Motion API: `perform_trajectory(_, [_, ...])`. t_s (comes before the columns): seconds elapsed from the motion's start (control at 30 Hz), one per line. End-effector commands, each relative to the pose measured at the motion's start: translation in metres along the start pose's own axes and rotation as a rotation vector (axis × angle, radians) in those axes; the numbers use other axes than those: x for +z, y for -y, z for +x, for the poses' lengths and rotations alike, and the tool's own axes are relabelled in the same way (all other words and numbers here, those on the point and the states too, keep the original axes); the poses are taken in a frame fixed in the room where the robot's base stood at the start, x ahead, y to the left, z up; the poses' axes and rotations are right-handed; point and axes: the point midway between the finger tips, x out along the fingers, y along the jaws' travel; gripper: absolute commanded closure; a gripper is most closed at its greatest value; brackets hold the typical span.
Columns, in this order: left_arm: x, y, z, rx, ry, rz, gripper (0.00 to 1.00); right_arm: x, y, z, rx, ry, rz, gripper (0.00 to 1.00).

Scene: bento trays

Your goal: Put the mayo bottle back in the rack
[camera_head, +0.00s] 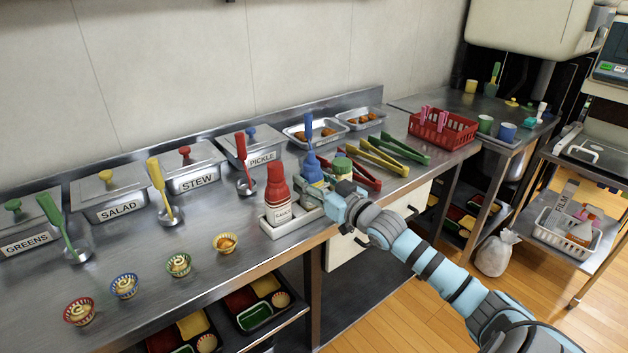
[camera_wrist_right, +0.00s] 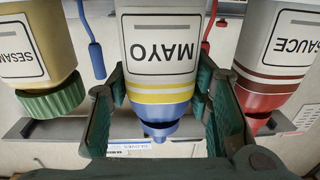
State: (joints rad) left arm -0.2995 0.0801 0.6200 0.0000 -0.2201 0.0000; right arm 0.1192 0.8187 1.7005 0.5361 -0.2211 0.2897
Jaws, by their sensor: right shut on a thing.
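The mayo bottle (camera_wrist_right: 160,45), white with a yellow band and a blue cap, sits between the fingers of my right gripper (camera_wrist_right: 162,80). In the head view its blue cap (camera_head: 312,168) shows between the other bottles. My right gripper (camera_head: 322,193) reaches in from the right and is shut on the bottle; its fingers cover much of it. The pale rack (camera_head: 272,231) stands at the counter's front edge. The red sauce bottle (camera_head: 278,188) is at its left end. I cannot tell whether the mayo bottle's base touches the rack. My left gripper is not in view.
The green-capped sesame bottle (camera_head: 341,165) is close on the right of the mayo bottle. A blue-handled ladle (camera_head: 308,128) and red tongs (camera_head: 362,178) are close behind. Several small cups, including one orange-filled (camera_head: 226,243), stand to the left.

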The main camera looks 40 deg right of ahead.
Motion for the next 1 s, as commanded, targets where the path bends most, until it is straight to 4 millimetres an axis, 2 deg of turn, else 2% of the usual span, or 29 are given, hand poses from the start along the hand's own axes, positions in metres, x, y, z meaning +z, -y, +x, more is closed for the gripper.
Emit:
perform_trajectory(0.17, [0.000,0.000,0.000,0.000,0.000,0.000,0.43,-0.001,0.000,0.000,0.000,-0.001,0.000,0.60])
perform_trajectory(0.33, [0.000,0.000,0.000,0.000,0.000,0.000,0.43,-0.001,0.000,0.000,0.000,-0.001,0.000,0.32])
perform_trajectory(0.67, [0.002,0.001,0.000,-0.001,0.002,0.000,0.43,-0.002,0.000,0.000,0.000,0.000,-0.001,0.31])
perform_trajectory(0.77, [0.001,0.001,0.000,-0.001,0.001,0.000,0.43,-0.015,0.000,0.000,-0.003,-0.003,-0.004,0.31])
perform_trajectory(1.0, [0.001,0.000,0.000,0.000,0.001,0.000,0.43,-0.075,0.000,0.000,-0.001,-0.004,-0.004,0.31])
